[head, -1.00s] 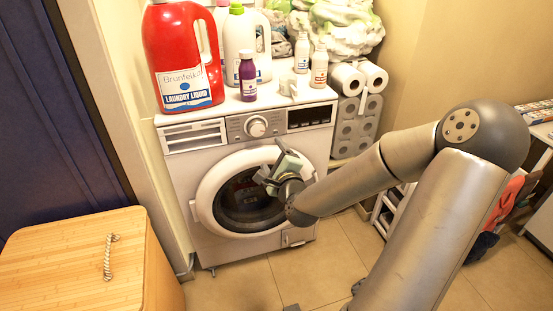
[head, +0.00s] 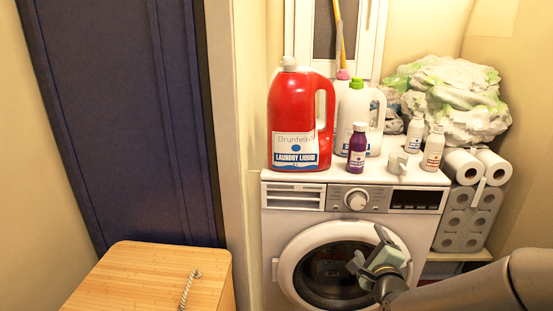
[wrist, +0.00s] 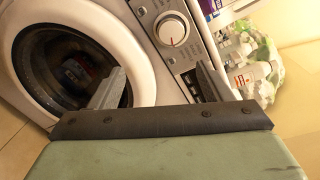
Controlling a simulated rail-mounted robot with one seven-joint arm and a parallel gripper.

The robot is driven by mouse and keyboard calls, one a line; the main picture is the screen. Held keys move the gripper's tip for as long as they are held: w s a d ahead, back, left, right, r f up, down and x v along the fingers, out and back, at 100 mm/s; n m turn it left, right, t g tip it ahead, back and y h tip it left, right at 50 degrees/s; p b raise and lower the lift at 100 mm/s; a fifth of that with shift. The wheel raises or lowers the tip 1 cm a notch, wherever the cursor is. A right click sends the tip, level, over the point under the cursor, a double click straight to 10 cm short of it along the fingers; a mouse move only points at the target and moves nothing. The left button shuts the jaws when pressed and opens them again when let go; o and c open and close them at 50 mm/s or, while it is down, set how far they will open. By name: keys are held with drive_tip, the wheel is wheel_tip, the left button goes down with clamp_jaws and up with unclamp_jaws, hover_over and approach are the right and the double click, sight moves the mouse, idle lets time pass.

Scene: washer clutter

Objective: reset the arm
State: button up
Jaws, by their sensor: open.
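My gripper (head: 374,258) is in front of the washing machine (head: 405,223), at the upper right part of its round door. In the wrist view my gripper (wrist: 158,88) shows two grey fingers set wide apart with nothing between them. The washer door (head: 287,262) looks shut, and a red item shows dimly behind its glass. My arm (head: 450,292) reaches in from the lower right; most of it is out of the picture.
A red laundry liquid jug (head: 297,125), a white jug (head: 372,110), a purple bottle (head: 357,148) and small white bottles (head: 433,150) stand on the washer. Paper rolls (head: 470,215) are at right. A wooden box (head: 150,275) stands at lower left beside the dark blue door (head: 120,120).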

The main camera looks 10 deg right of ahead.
drive_tip(key=s+a+r+n+g+y+p, duration=0.1)
drive_tip(key=s+a+n+g+p, duration=0.3)
drive_tip(key=n, duration=0.3)
drive_tip(key=s+a+n+g+y+p, duration=0.1)
drive_tip(key=s+a+n+g+p, duration=0.1)
drive_tip(key=a+n+g+p, duration=0.4)
drive_tip(key=s+a+r+n+g+p, duration=0.3)
drive_tip(key=s+r+n+p, duration=0.2)
drive_tip(key=s+r, duration=0.3)
drive_tip(key=s+a+r+n+g+p, duration=0.3)
drive_tip(key=s+r+n+p, duration=0.3)
drive_tip(key=s+r, duration=0.3)
drive_tip(key=shift+s+a+r+n+y+p, duration=0.2)
drive_tip(key=shift+s+r+n+y+p, duration=0.15)
drive_tip(key=shift+n, duration=0.35)
